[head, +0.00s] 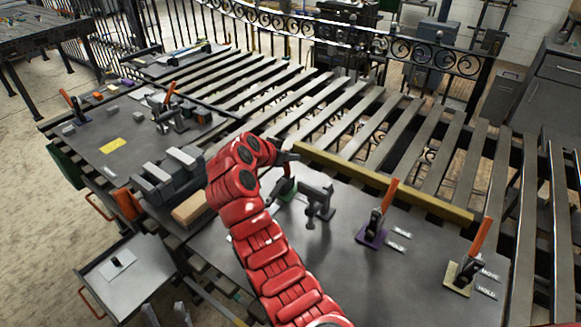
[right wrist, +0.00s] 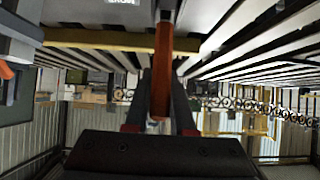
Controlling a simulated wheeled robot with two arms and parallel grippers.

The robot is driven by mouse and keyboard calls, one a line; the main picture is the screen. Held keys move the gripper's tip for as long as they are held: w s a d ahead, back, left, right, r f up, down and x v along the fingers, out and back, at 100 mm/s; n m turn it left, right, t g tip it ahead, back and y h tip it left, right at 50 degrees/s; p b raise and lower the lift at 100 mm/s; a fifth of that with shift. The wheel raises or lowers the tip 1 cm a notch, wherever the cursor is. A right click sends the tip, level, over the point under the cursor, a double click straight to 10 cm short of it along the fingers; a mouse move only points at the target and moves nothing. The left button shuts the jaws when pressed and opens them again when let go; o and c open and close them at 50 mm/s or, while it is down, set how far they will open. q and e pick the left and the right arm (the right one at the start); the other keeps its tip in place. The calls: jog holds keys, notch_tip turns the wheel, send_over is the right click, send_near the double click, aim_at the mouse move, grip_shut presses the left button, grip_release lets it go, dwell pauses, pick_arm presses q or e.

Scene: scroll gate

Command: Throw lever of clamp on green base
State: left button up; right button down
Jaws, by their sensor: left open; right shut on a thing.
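The clamp on the green base (head: 287,191) stands on the dark metal bench, partly hidden behind my right arm. My right gripper (head: 290,158) is at its lever in the head view. In the right wrist view an orange lever handle (right wrist: 163,70) stands between the fingers of my right gripper (right wrist: 160,118), which is shut on it. The exact lever angle is hard to tell. My left gripper (head: 166,314) is low at the bottom edge of the head view, fingers apart and empty, away from the clamp.
A dark grey fixture (head: 318,201) stands just right of the green base. Clamps on a purple base (head: 371,235) and a yellowish base (head: 459,277) stand further right, orange levers raised. A yellow bar (head: 385,182) runs behind. A grey vise-like block (head: 170,178) lies left.

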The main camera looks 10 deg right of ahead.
jog(key=shift+s+a+f+t+h+b, duration=0.1)
jog(key=shift+s+a+t+h+b, duration=0.25)
jog(key=shift+b, duration=0.35)
jog(key=c, duration=0.8)
grip_release()
jog(key=shift+o, duration=0.2)
jog(key=b+v, duration=0.2)
jog(key=v, duration=1.5)
jog(key=shift+s+a, duration=0.15)
